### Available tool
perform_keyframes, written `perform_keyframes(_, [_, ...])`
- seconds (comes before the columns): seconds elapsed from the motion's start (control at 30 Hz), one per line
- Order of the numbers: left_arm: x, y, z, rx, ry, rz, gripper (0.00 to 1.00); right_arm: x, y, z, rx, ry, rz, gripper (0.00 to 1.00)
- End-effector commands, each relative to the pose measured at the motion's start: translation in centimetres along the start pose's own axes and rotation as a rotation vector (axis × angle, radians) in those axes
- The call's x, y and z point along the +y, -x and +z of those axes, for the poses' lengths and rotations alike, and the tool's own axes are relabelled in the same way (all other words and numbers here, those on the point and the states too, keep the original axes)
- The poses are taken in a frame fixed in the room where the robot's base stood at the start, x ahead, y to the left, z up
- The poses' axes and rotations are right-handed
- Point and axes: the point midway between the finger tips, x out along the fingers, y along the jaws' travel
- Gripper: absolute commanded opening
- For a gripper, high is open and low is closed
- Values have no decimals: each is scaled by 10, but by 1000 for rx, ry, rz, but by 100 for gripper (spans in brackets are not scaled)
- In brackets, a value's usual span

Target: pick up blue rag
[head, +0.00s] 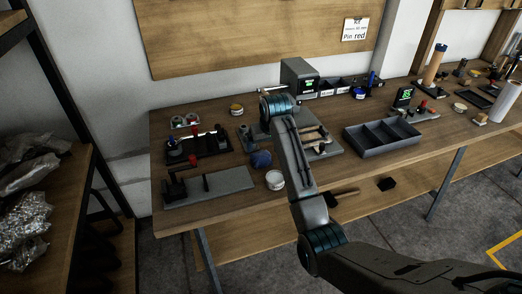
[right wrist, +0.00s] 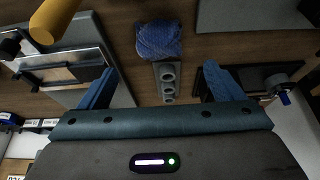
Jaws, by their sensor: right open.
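The blue rag (head: 261,158) is a small crumpled bundle on the wooden workbench, just left of my right forearm in the head view. In the right wrist view the blue rag (right wrist: 158,42) lies ahead of my right gripper (right wrist: 161,72), roughly centred between its two blue fingers. The fingers are spread wide with nothing between them, and the rag looks apart from them. In the head view my right arm reaches over the bench, and its fingers cannot be made out clearly. My left gripper is not in view.
A white round tin (head: 275,180) stands close to the rag. A grey plate with a black fixture (head: 225,184) lies at front left, and a dark tool rack (head: 198,147) behind it. A divided grey tray (head: 382,139) is to the right.

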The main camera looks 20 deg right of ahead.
Motion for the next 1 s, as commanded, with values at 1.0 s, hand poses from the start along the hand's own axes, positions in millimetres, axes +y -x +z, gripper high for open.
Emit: perform_keyframes(1.0, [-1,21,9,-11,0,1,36,-1,-106,-2,1,0,0,87])
